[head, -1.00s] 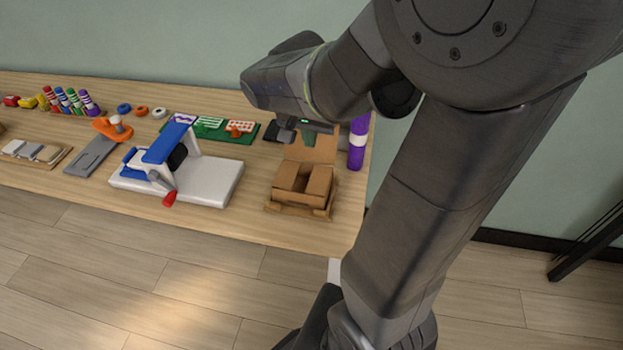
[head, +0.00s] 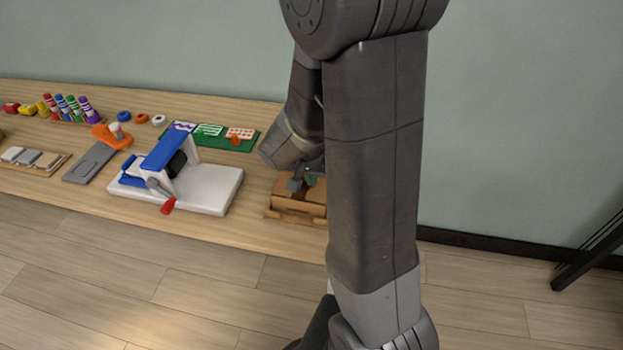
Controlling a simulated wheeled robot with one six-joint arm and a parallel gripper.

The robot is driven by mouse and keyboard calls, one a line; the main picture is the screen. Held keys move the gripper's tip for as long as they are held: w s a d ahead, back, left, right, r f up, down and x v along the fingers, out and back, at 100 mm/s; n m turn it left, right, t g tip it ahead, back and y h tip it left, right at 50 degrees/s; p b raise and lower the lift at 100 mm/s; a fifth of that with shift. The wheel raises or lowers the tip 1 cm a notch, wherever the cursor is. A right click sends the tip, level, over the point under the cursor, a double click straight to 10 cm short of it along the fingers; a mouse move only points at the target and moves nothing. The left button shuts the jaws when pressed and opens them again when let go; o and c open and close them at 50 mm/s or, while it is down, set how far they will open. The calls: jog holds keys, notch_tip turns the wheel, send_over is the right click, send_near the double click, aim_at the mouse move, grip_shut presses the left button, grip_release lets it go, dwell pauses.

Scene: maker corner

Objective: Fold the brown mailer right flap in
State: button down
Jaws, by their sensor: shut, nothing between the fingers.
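The brown mailer (head: 297,207) is a small cardboard box at the right end of the wooden table. My arm hides its right side, so its right flap does not show. My gripper (head: 309,182) is shut and empty, at the top of the mailer near its back. I cannot tell whether it touches the cardboard.
A white press with a blue frame and red-tipped lever (head: 205,188) stands left of the mailer. A green board (head: 215,137) lies behind it. A grey plate with an orange clamp (head: 92,160) and several coloured markers (head: 72,106) are farther left. Bare table lies before the mailer.

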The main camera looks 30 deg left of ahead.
jog(key=shift+f, duration=0.2)
jog(key=shift+s+f+b, duration=0.1)
jog(key=shift+f+b, duration=0.5)
jog(key=shift+b, duration=0.65)
jog(key=shift+r, duration=0.1)
